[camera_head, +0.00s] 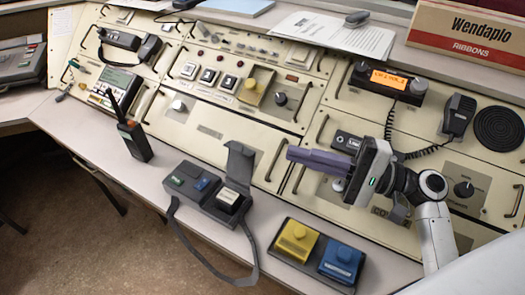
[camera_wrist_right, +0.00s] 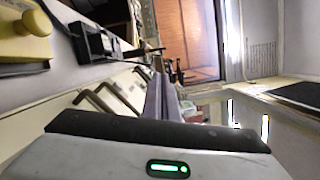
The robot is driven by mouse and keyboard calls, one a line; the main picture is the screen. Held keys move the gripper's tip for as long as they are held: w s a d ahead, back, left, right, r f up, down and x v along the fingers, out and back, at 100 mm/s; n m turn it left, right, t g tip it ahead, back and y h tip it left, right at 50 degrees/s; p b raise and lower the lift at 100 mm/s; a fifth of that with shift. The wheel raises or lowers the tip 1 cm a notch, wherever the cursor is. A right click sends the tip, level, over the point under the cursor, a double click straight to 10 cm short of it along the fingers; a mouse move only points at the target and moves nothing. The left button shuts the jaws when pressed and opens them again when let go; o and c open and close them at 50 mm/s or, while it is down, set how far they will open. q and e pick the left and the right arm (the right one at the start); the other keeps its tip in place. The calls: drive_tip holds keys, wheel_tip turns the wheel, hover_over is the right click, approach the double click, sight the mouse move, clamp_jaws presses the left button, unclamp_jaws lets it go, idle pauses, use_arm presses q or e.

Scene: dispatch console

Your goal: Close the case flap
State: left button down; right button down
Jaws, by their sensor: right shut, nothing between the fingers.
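The dark grey case (camera_head: 202,207) lies on the desk ledge, with small green, blue and white-topped items inside. Its flap (camera_head: 240,163) stands raised at the back right of the case. A dark strap (camera_head: 186,248) hangs from it in a loop over the ledge's front edge. My right gripper (camera_head: 292,153) is shut and empty, with its purple-grey fingers pointing left toward the flap and apart from it. In the wrist view the fingers (camera_wrist_right: 162,100) are together, and a dark shape that seems to be the case (camera_wrist_right: 95,42) is at upper left. My left gripper is not in view.
A box with a yellow button (camera_head: 297,240) and a blue button (camera_head: 342,261) stands right of the case. A handheld radio (camera_head: 134,140) stands to its left. The sloped console panel (camera_head: 222,120) with knobs and handles rises behind. Some bare ledge shows around the case.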

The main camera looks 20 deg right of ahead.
sight(238, 163)
drive_tip(key=shift+w+a, duration=0.3)
drive_tip(key=shift+a, duration=0.05)
drive_tip(key=x, duration=0.9)
drive_tip(key=shift+p, duration=0.45)
